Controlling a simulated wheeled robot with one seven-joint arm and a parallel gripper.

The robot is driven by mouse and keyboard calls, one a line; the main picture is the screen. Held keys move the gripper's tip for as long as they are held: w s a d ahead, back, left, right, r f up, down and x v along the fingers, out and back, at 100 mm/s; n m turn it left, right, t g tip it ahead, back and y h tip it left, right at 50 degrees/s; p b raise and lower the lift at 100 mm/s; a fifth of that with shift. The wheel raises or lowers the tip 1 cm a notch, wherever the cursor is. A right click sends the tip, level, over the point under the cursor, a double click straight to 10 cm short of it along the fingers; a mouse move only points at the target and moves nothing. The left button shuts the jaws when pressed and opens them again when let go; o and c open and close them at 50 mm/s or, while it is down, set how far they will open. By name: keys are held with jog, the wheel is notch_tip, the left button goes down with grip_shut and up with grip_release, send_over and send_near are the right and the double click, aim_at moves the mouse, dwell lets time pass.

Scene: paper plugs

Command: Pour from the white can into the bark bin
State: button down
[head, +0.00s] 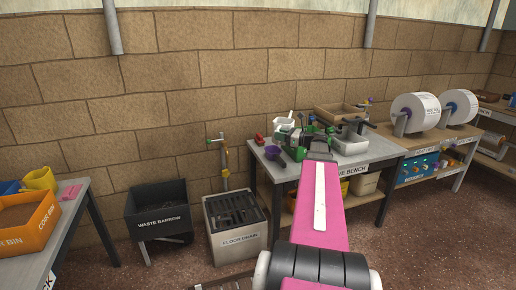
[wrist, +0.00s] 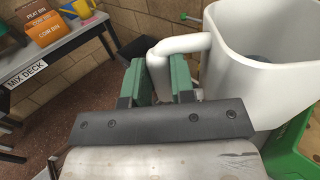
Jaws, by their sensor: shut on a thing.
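The white can (wrist: 262,95) fills the right of the wrist view, with its open top up and something grey partly visible inside. My gripper (wrist: 160,80) is shut on the can's handle (wrist: 185,45), with green fingers either side of it. In the head view a small white shape (head: 284,123) at the bench's left end looks like the can. I cannot tell which, if any, is the bark bin.
The mix deck (head: 75,205) also holds a yellow can (head: 40,178). A black waste barrow (head: 158,208) and a floor drain (head: 235,228) stand between it and the bench (head: 350,160). A purple bowl (head: 274,153) sits on the bench. Green equipment (wrist: 292,150) lies close below the can.

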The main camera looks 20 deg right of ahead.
aim_at(291, 127)
jog(key=shift+h, duration=0.3)
jog(key=d+r, duration=0.1)
jog(key=d, duration=0.2)
jog(key=d+r, duration=0.1)
jog(key=d, duration=0.4)
jog(key=shift+s+d+r, duration=0.1)
jog(key=shift+d+r, duration=0.25)
jog(key=shift+r, duration=0.05)
jog(key=shift+f+m, duration=0.2)
jog(key=shift+m, duration=0.9)
notch_tip(291, 127, up, 2)
jog(key=shift+s+a+r+m, duration=0.1)
jog(key=shift+s+r+m, duration=0.1)
jog(key=shift+m, duration=0.4)
jog(key=shift+w+r+m, duration=0.15)
jog(key=shift+r+m, duration=0.45)
jog(key=shift+r, duration=0.5)
